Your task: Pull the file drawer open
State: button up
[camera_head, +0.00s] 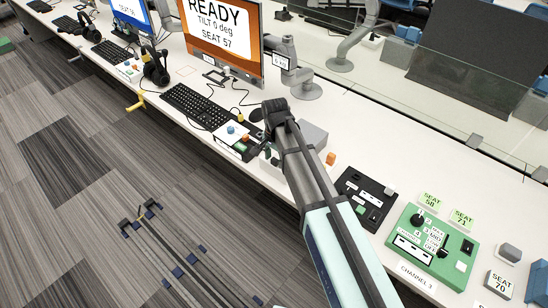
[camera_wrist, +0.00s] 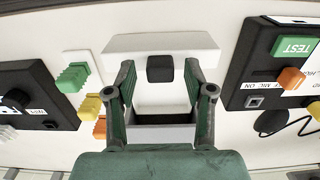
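In the wrist view a white block-like front (camera_wrist: 160,43) with a dark, rounded handle (camera_wrist: 160,68) lies ahead of my gripper (camera_wrist: 160,75). I take this for the file drawer. My gripper's two green-padded fingers stand wide apart, one on each side of the handle, with visible gaps; they do not grip it. A grey box wall (camera_wrist: 160,133) shows between the fingers lower down. In the head view a grey box (camera_head: 313,135) stands on the desk beside my arm; the drawer front and most of my gripper are hidden there. I cannot tell how far the drawer is open.
A black control box with a green TEST label (camera_wrist: 292,46) is close on the wrist view's right. Green (camera_wrist: 73,78), yellow (camera_wrist: 90,106) and orange blocks are close on the left. A keyboard (camera_head: 195,106), a monitor (camera_head: 222,35) and a green panel (camera_head: 433,246) share the desk.

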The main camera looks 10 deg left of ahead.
jog(key=shift+r, duration=0.1)
notch_tip(320, 180, up, 12)
dwell(0.7)
dwell(0.3)
